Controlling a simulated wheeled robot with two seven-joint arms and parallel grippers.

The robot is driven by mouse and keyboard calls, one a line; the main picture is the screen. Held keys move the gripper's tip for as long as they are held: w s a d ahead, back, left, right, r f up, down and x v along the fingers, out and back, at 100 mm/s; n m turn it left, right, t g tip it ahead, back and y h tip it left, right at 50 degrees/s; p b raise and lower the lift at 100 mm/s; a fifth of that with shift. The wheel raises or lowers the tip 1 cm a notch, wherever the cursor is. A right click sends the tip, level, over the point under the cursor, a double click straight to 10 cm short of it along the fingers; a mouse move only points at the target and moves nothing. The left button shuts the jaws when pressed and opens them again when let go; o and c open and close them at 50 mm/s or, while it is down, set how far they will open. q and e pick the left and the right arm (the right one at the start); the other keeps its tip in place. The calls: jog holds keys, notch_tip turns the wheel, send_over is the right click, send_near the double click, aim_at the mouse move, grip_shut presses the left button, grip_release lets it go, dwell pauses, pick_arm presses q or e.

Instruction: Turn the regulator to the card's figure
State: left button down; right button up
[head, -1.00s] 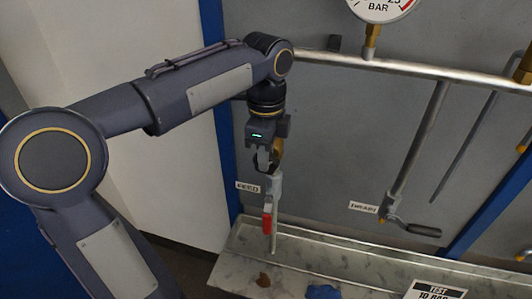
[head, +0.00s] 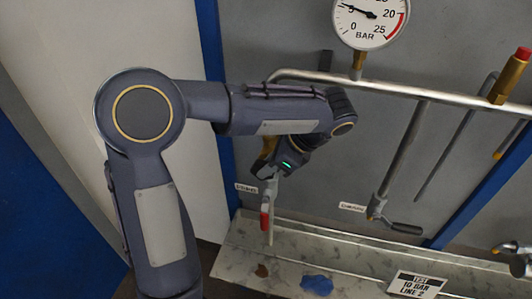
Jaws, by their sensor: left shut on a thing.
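The card (head: 417,284) lies at the bottom right and reads "TEST 10 BAR LINE 2". The round gauge (head: 371,18) at the top is marked in BAR, and its needle points near 5. My left gripper (head: 264,170) is shut at the feed line, on what seems to be the regulator. A brass part (head: 268,147) shows beside the gripper; the jaws and wrist hide most of what is held. Below the gripper hangs a grey fitting with a red-sleeved lever (head: 265,214). My right gripper is not in view.
A silver pipe (head: 420,94) runs across the panel. A drain valve with a dark handle (head: 404,228) hangs right of the gripper. A brass fitting with a red cap (head: 510,76) stands at the far right. A blue cloth-like patch (head: 317,284) lies on the tray (head: 342,287).

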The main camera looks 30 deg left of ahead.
pick_arm(q)
jog(key=y, duration=0.2)
jog(key=shift+w+d+f+g+y+p, duration=0.1)
jog(key=shift+d+f+g+y+p, duration=0.05)
jog(key=shift+d+g+y+p, duration=0.2)
jog(key=shift+f+g+y, duration=0.15)
jog(key=shift+y, duration=0.6)
jog(key=shift+f+g+y, duration=0.1)
jog(key=shift+f+y, duration=0.05)
jog(key=shift+y, duration=0.55)
jog(key=c, duration=1.5)
grip_release()
jog(key=shift+c, duration=0.2)
jog(key=v, duration=0.8)
jog(key=shift+f, duration=0.3)
